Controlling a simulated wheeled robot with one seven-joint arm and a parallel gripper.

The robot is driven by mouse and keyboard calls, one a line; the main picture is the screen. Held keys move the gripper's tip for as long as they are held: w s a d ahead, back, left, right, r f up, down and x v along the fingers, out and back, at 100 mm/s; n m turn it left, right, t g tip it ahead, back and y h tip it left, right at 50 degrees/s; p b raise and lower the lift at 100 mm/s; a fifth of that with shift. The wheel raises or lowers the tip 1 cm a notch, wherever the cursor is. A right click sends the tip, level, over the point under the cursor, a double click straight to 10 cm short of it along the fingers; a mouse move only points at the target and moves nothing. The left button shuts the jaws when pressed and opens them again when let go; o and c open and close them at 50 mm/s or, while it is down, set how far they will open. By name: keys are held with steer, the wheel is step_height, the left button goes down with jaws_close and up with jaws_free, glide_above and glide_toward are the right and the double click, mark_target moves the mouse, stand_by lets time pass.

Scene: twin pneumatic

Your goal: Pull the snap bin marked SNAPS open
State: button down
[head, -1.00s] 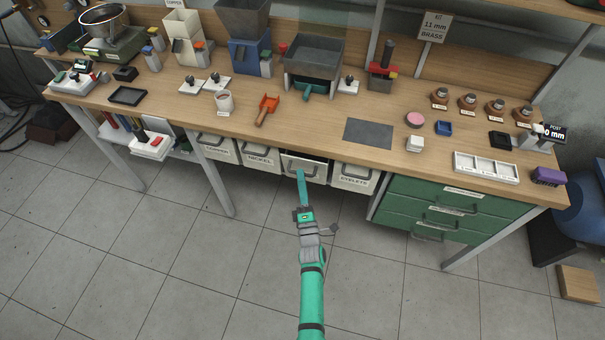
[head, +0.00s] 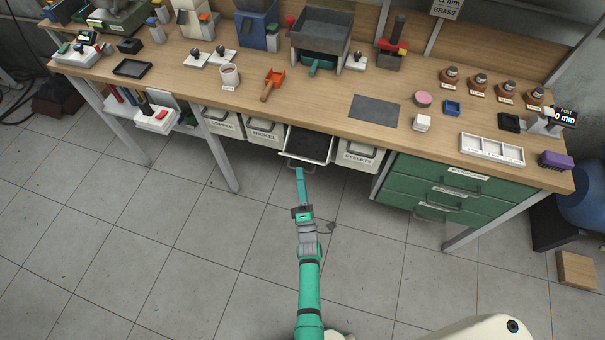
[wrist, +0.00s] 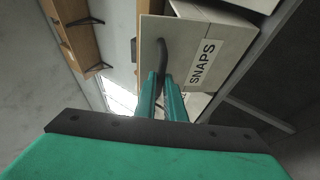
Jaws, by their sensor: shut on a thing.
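The SNAPS bin (head: 311,144) is a pale drawer under the bench, between the bins marked NICKEL and EYELETS. In the head view it stands out past its neighbours, and its dark inside shows from above. In the wrist view its front (wrist: 178,50) bears the label SNAPS and a dark bar handle (wrist: 163,52). My gripper (head: 299,171) is at the front of this bin. In the wrist view its green fingers (wrist: 161,82) are shut on the lower part of the handle.
The NICKEL bin (head: 265,132) is on the left and the EYELETS bin (head: 357,156) on the right, both pushed in. Green drawers (head: 455,196) stand further right. A bench leg (head: 218,160) is at left. The floor (head: 180,270) in front is clear.

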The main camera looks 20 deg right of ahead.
steer(key=shift+w+f, duration=0.1)
steer(key=shift+f, duration=0.5)
steer(key=c, duration=1.9)
jaws_free()
steer(key=shift+o, duration=0.2)
steer(key=shift+r, duration=0.1)
steer(key=v, duration=1)
steer(key=shift+s, duration=0.4)
steer(key=shift+a, duration=0.15)
